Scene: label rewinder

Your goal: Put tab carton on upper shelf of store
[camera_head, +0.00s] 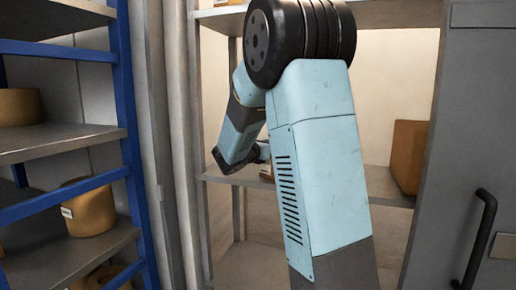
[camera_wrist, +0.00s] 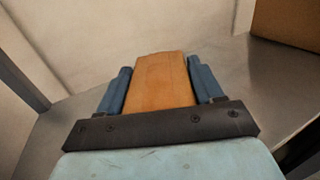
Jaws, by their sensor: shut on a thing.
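My gripper (camera_wrist: 159,76) is shut on an orange-brown carton (camera_wrist: 162,84), which sits between the two blue fingers in the wrist view. I take it for the tab carton; no label shows. The carton is inside the store, over or on a grey shelf (camera_wrist: 85,117); I cannot tell whether it touches the shelf. In the head view my arm hides most of the gripper and carton. That view shows the store's middle shelf (camera_head: 384,187) at the gripper's height, and a higher shelf (camera_head: 390,13) above it.
A larger brown box (camera_head: 407,155) stands at the right end of the same shelf, also in the wrist view (camera_wrist: 288,22). A blue-framed rack (camera_head: 126,110) with tan rolls (camera_head: 90,208) stands at left. A grey door with a black handle (camera_head: 477,240) is at right.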

